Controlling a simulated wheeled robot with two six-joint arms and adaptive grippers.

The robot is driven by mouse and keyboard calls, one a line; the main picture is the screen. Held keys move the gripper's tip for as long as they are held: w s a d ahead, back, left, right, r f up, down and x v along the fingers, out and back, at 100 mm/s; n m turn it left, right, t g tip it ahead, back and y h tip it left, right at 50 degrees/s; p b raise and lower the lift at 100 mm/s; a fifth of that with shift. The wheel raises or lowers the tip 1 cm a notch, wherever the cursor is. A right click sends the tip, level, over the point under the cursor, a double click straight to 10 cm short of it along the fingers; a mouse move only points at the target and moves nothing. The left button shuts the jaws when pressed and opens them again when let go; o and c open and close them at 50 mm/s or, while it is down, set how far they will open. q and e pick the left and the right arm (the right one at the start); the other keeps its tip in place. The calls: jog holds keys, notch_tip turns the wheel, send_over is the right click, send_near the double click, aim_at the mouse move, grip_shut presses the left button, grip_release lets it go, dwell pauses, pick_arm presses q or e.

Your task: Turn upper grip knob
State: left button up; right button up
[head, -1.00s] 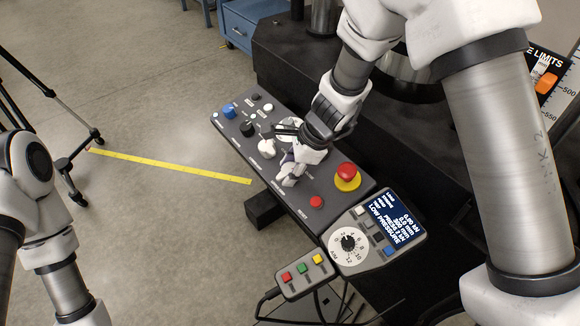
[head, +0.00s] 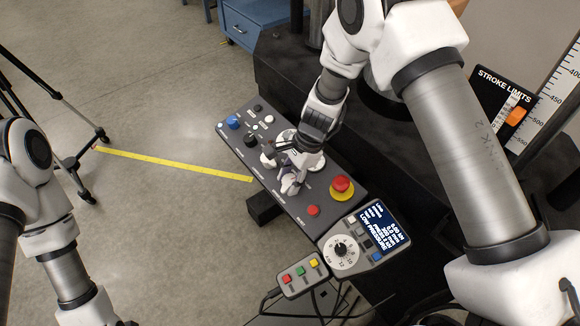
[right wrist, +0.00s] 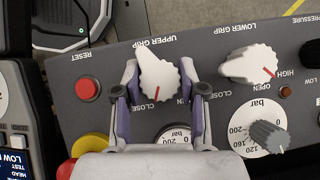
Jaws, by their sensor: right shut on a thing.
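The white upper grip knob (right wrist: 158,76) is on the dark control panel (head: 322,197), under the UPPER GRIP label. Its red pointer line points down and slightly left in the right wrist view, where the panel lettering is upside down. My right gripper (right wrist: 159,82) is shut on the knob, with one finger on each side.
The white lower grip knob (right wrist: 250,64) and a grey knob (right wrist: 268,136) sit beside it. A red reset button (right wrist: 88,89) and a red emergency stop (head: 342,186) are near. A pendant (head: 300,274) and a display unit (head: 365,238) stand at the panel's front end.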

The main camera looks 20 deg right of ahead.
jog(key=shift+r+n+g+p, duration=0.2)
jog(key=shift+n+g+p, duration=0.4)
jog(key=shift+n+p, duration=0.3)
jog(key=shift+a+f+n+g+h+p, duration=0.15)
jog(key=shift+n+g+h+p, duration=0.35)
jog(key=shift+n, duration=0.7)
jog(key=n+g, duration=0.1)
jog(key=n+g+h, duration=0.1)
jog(key=n, duration=0.1)
jog(key=shift+f+h+b, duration=0.2)
jog(key=shift+h+b, duration=0.1)
jog(key=shift+b, duration=0.1)
pick_arm(q)
jog(key=shift+r+b, duration=0.6)
jog(key=shift+r, duration=0.35)
pick_arm(e)
jog(key=shift+n+g+h, duration=0.6)
jog(key=shift+n+h, duration=0.5)
jog(key=shift+n, duration=1.2)
jog(key=o, duration=1.1)
jog(key=shift+o, duration=0.2)
jog(key=shift+r, duration=0.1)
